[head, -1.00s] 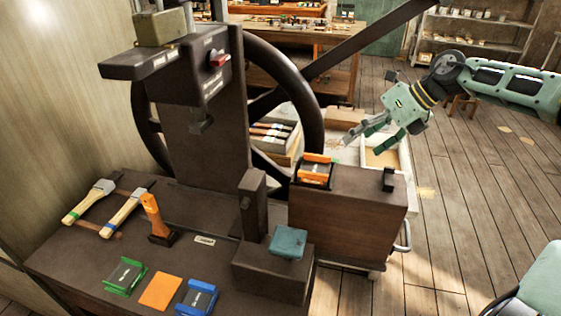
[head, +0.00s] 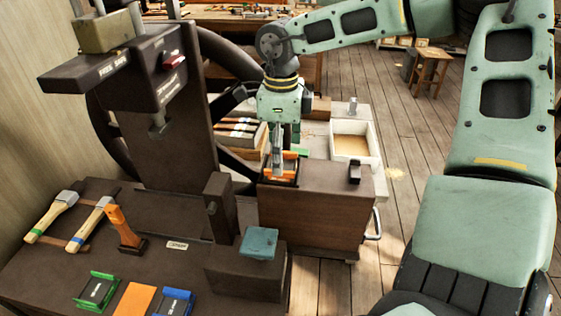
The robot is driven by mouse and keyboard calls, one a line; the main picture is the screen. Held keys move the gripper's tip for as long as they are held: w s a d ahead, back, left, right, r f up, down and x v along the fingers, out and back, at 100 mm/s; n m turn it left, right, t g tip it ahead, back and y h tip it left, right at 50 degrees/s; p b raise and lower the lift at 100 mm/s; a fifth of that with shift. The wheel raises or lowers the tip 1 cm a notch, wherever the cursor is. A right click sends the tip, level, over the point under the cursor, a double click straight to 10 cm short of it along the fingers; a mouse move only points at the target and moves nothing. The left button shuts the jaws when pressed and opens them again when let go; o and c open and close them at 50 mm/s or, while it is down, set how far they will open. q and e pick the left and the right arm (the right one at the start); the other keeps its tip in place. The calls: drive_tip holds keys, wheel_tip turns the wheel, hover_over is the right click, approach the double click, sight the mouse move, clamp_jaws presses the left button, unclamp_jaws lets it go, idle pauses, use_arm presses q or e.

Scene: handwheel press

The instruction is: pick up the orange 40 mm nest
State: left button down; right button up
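The orange nest (head: 284,174), a dark block with orange side walls, sits on top of the brown wooden cabinet (head: 318,213) beside the press. My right gripper (head: 278,168) points straight down at it. Its fingers reach the nest and hide part of it. The fingers are seen nearly edge-on, so I cannot tell whether they are open or closed on it. My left gripper is not in view.
A green nest (head: 97,291), a flat orange square (head: 133,300) and a blue nest (head: 174,302) lie on the press bench. Two hammers (head: 95,222) lie at left. The press column (head: 175,160) and large handwheel (head: 107,140) stand left of my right gripper. A dark post (head: 354,172) stands on the cabinet.

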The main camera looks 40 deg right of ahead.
wheel_tip(320, 180, down, 2)
drive_tip(key=shift+w, duration=0.1)
drive_tip(key=c, duration=1.6)
drive_tip(key=shift+r, duration=0.1)
drive_tip(key=shift+c, duration=0.2)
